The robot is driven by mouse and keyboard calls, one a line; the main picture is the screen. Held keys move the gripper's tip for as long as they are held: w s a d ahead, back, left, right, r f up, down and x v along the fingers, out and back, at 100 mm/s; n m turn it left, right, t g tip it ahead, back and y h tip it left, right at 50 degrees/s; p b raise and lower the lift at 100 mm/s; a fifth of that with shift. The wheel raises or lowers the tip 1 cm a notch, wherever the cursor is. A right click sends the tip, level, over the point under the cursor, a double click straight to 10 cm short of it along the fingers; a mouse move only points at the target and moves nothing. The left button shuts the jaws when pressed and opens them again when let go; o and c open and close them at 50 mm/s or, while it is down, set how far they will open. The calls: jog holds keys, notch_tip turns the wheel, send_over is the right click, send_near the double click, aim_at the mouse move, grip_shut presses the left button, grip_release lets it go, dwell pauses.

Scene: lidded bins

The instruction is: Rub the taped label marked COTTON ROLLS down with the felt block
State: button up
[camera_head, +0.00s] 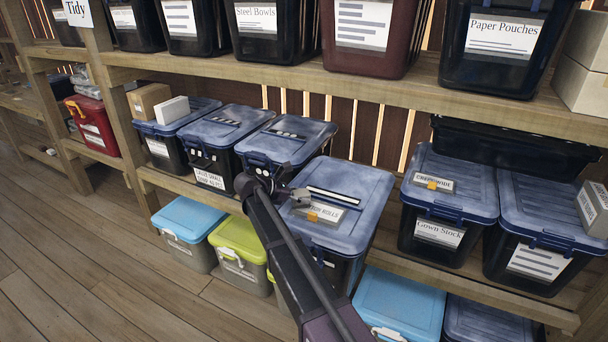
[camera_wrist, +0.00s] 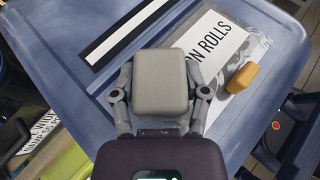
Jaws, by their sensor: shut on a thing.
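The white COTTON ROLLS label (camera_head: 328,208) lies on the blue lid (camera_head: 351,183) of a dark bin in the middle of the lower shelf. In the wrist view the label (camera_wrist: 220,45) sits under a clear film, with an orange piece (camera_wrist: 242,78) at its edge. My gripper (camera_wrist: 162,93) is shut on the grey felt block (camera_wrist: 165,80), with a finger on each side. The block covers the label's left end, so only "N ROLLS" reads there. I cannot tell whether the block touches the label. In the head view my gripper (camera_head: 298,196) is over the lid's left part.
A black and white strip (camera_wrist: 130,32) lies on the same lid beside the label. Other lidded bins stand at the left, and the upper shelf (camera_head: 270,78) runs above.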

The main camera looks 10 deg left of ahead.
notch_tip(320, 180, up, 4)
jog(key=p, duration=0.3)
jog(key=shift+d+f, duration=0.15)
jog(key=shift+f, duration=0.05)
jog(key=shift+h, duration=0.3)
notch_tip(320, 180, up, 4)
jog(key=p, duration=0.4)
jog(key=shift+r, duration=0.3)
